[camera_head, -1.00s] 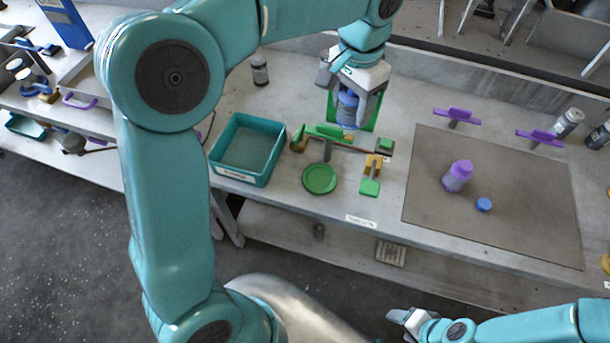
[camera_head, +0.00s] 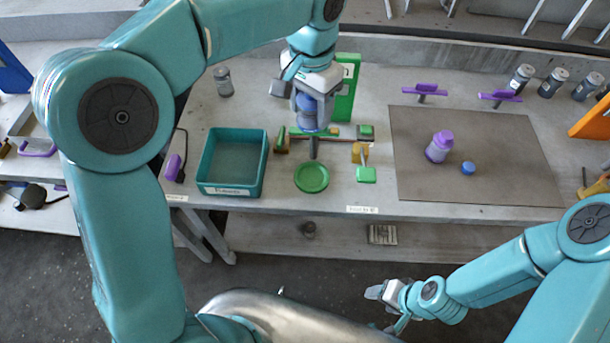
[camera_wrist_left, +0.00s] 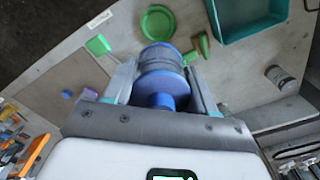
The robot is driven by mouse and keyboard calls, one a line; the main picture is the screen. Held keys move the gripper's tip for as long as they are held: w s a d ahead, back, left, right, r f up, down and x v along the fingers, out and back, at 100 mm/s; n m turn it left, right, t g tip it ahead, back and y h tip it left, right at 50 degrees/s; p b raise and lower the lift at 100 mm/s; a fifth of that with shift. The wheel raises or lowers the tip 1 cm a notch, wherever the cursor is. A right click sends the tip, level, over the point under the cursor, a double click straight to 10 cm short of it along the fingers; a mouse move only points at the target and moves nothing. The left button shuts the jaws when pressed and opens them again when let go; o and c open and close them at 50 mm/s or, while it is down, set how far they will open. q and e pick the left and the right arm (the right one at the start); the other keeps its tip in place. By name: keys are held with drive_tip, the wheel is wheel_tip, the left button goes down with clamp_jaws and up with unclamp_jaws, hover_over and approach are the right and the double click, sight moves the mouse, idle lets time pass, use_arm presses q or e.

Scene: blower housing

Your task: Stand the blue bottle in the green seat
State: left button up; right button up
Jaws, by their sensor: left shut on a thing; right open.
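The blue bottle (camera_head: 309,114) is held above the bench behind the green round seat (camera_head: 311,177). My left gripper (camera_head: 310,98) is shut around the bottle's sides. In the left wrist view, the bottle (camera_wrist_left: 161,72) sits between the two fingers, with the green seat (camera_wrist_left: 158,22) beyond it, apart from it. The seat looks like a shallow, empty disc on the bench. The bottle hides part of the green and brown fixture behind the seat. My right gripper (camera_head: 378,293) is open and empty in front of the bench.
A teal bin (camera_head: 232,190) stands left of the seat. A tall green panel (camera_head: 347,90) stands behind. A purple bottle (camera_head: 439,147) and blue cap (camera_head: 468,168) are on the brown mat (camera_head: 500,185).

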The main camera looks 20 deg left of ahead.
use_arm(q)
drive_tip(key=f, duration=1)
drive_tip(key=d+f, duration=0.1)
drive_tip(key=f, duration=0.4)
drive_tip(key=shift+b, duration=0.3)
drive_tip(key=shift+a+f, duration=0.15)
drive_tip(key=shift+f, duration=2.35)
drive_tip(key=shift+f, duration=0.15)
drive_tip(key=o, duration=1.2)
drive_tip(key=shift+o, duration=0.2)
wheel_tip(320, 180, up, 12)
drive_tip(key=shift+r, duration=0.2)
